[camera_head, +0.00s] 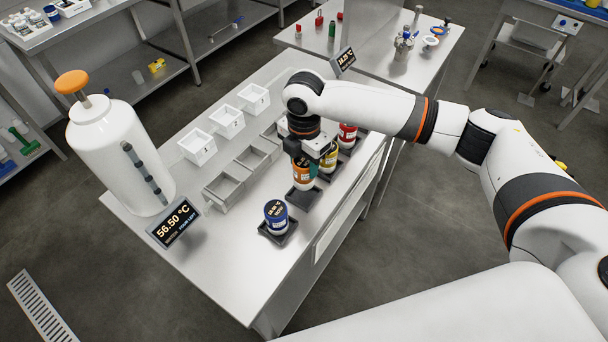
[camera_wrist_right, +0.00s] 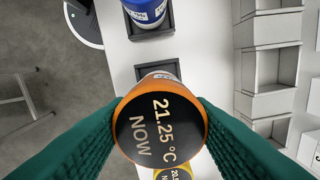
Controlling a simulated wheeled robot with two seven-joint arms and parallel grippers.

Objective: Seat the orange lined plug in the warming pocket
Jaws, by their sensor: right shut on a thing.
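The orange lined plug (camera_head: 304,174) is upright in my right gripper (camera_head: 311,158). In the right wrist view the plug (camera_wrist_right: 160,128) has a dark top reading "21.25 °C NOW", with an orange rim. The gripper's green fingers (camera_wrist_right: 160,125) press on it from both sides. A dark square pad (camera_head: 303,196) shows just in front of the plug. Whether the plug touches it cannot be told. Open grey pockets (camera_head: 208,188) stand in a row to the left of the plug. No label shows which is the warming one. My left gripper is not in view.
A blue plug (camera_head: 276,212) stands on a dark pad nearby. Yellow (camera_head: 329,160) and red (camera_head: 348,135) plugs stand behind. White bins (camera_head: 197,148) line the far side. A white tank (camera_head: 118,150) and a 56.50 °C display (camera_head: 174,223) stand left. The table's front (camera_head: 240,285) is clear.

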